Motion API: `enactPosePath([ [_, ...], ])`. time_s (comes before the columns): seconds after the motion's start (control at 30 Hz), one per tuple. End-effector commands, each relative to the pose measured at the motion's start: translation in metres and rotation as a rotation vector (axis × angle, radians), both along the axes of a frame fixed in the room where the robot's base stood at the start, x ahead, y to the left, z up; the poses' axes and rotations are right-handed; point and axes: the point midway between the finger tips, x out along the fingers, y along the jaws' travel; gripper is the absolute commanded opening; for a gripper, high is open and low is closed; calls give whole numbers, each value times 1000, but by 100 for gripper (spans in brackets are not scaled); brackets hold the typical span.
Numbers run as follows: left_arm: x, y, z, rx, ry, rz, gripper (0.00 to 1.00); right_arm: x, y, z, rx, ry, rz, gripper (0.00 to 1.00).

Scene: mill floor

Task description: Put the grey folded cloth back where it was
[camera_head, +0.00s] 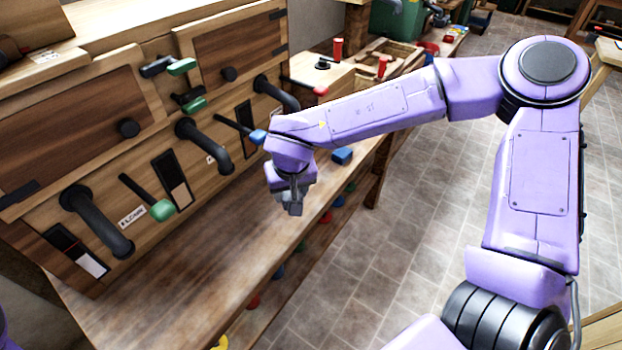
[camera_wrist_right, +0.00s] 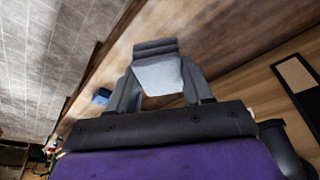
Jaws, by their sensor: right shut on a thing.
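My right gripper (camera_head: 293,203) hangs over the wooden bench ledge (camera_head: 215,265), near its front edge in the head view. In the right wrist view my right gripper (camera_wrist_right: 160,85) is shut on the grey folded cloth (camera_wrist_right: 158,76), which shows as a pale grey block with a darker far edge between the two fingers. In the head view I cannot clearly tell the cloth from the grey fingers. The cloth looks to be above the ledge, but its height is hard to judge. My left gripper is not in view.
A wooden panel with black pipe handles (camera_head: 96,222), a green-tipped lever (camera_head: 160,209) and a blue-tipped lever (camera_head: 257,136) stands behind the ledge. A blue block (camera_head: 342,156) lies on the ledge to the right. The ledge's left part is bare; tiled floor (camera_head: 400,220) lies in front.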

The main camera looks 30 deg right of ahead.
Motion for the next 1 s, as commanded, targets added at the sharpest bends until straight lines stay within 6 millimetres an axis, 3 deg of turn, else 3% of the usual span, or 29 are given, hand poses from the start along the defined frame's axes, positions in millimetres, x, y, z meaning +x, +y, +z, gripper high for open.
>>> enactPosePath([
  [0.03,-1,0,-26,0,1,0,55,2,-11,-12,-7,-6,-120,26],
  [0.1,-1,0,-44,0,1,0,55,5,-28,-12,-12,-6,-320,26],
  [0.2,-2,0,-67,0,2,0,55,7,-50,-9,-13,-11,-611,26],
  [0.33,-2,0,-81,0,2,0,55,4,-67,-1,-9,-14,-869,26],
  [0.47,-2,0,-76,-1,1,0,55,19,-81,-3,-9,-11,-936,26],
  [0.67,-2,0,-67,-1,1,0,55,68,-112,-29,-10,-9,-933,26],
  [0.83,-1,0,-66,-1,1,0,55,99,-130,-67,-12,-8,-926,26],
  [1.0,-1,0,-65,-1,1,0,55,114,-139,-88,-9,-12,-924,26],
])
